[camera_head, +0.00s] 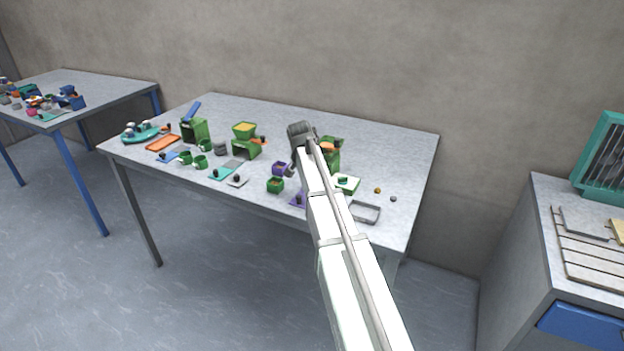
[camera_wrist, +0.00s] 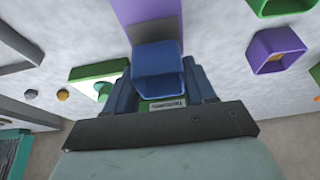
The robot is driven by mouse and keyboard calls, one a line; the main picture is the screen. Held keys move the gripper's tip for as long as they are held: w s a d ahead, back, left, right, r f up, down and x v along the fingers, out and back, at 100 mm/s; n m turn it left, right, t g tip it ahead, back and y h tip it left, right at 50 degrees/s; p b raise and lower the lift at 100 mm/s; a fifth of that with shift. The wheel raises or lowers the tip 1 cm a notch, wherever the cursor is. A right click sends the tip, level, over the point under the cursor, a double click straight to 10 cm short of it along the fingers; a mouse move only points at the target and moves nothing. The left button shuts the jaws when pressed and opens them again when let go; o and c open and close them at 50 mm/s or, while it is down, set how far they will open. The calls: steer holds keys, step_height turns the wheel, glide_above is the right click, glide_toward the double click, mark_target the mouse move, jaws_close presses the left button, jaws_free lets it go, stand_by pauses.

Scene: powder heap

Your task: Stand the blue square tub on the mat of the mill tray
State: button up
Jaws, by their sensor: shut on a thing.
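The blue square tub (camera_wrist: 160,68) is held between the blue fingers of my gripper (camera_wrist: 163,82) in the wrist view. A purple mat (camera_wrist: 148,12) extends from behind the tub to the top edge of that view. The tub overlaps the mat's near end; I cannot tell whether they touch. The mat also shows in the head view (camera_head: 298,200), partly covered by my arm. A green part with a pale label (camera_wrist: 162,104) shows between the fingers. In the head view, a tall green unit (camera_head: 334,158) stands beside my wrist; my arm hides the tub and fingertips there.
A purple box (camera_head: 280,168) and a green box (camera_head: 275,184) stand left of my arm. A white and green block (camera_head: 346,183), a grey frame (camera_head: 365,211) and two small balls (camera_head: 377,190) lie to its right. The table's far right is clear.

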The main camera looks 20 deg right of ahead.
steer(key=shift+f, duration=0.85)
steer(key=shift+f, duration=0.1)
steer(key=o, duration=0.8)
steer(key=shift+o, duration=0.2)
steer(key=v, duration=1.2)
